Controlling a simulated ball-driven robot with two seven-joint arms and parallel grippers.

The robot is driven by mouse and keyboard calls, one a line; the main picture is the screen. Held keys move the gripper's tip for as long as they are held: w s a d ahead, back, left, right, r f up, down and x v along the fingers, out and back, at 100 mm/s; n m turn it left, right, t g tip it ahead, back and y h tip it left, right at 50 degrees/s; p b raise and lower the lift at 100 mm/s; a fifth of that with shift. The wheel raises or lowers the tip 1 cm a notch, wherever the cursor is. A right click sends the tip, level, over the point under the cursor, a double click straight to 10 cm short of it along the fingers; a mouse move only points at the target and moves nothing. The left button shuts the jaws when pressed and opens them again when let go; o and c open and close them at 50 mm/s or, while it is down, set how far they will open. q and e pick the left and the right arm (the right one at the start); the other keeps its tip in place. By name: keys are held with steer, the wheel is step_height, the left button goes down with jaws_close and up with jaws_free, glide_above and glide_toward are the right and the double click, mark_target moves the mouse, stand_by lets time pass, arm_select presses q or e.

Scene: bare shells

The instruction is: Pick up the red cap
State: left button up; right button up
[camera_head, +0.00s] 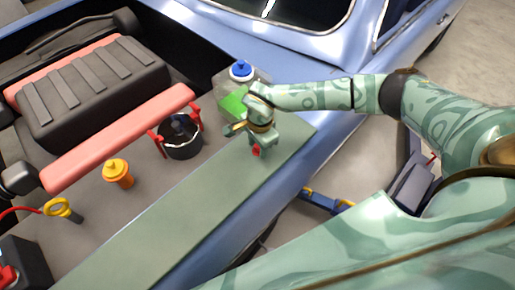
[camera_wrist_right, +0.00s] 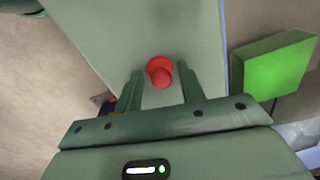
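The red cap (camera_head: 256,151) is on the grey-green strip along the edge of the car's engine bay. My left gripper is not in view.
A green block (camera_head: 233,103) and a blue-capped reservoir (camera_head: 241,71) stand just beyond my right gripper. A dark round container with red clips (camera_head: 181,140), an orange cap (camera_head: 117,172) and a yellow ring handle (camera_head: 63,209) are farther left. The strip's near part (camera_head: 190,215) is clear.

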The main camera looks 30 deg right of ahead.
steer(key=shift+f, duration=0.25)
steer(key=c, duration=0.7)
steer(key=shift+r, duration=0.1)
